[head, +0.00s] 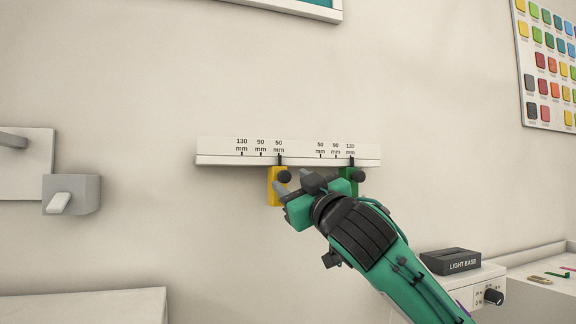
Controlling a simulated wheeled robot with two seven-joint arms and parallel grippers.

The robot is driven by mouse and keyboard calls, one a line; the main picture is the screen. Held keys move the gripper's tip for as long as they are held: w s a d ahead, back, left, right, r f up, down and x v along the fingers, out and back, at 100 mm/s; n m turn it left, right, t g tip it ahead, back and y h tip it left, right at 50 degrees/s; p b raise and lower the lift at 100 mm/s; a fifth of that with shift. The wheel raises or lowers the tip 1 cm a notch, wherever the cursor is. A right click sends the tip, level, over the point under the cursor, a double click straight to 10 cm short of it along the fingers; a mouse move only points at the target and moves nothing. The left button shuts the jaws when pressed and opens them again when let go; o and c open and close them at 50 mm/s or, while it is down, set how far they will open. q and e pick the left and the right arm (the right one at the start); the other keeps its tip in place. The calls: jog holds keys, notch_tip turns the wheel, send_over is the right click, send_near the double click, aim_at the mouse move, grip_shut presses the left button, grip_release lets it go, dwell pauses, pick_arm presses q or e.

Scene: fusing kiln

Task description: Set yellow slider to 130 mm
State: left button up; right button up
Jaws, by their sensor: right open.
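The yellow slider (272,188) hangs under the white scale rail (220,158) on the wall. Its black pointer stands at the 50 mm mark of the left scale, which reads 130, 90, 50 from left to right. A dark knob (284,177) is on the slider's front. My right gripper (284,190) is open at the slider, its fingers close to the knob. I cannot tell whether they touch it. The gripper hides the slider's lower right part. My left gripper is not in view.
A green slider (354,174) is on the same rail, its pointer at 130 mm on the right scale; my gripper partly covers it. A light base box (452,262) stands lower right. A grey wall fitting (72,193) is at the left. The wall left of the yellow slider is clear.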

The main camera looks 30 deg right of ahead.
jog(key=shift+p+x, duration=0.45)
jog(key=shift+x, duration=0.95)
jog(key=shift+c, duration=0.3)
grip_shut()
jog(key=shift+f, duration=0.1)
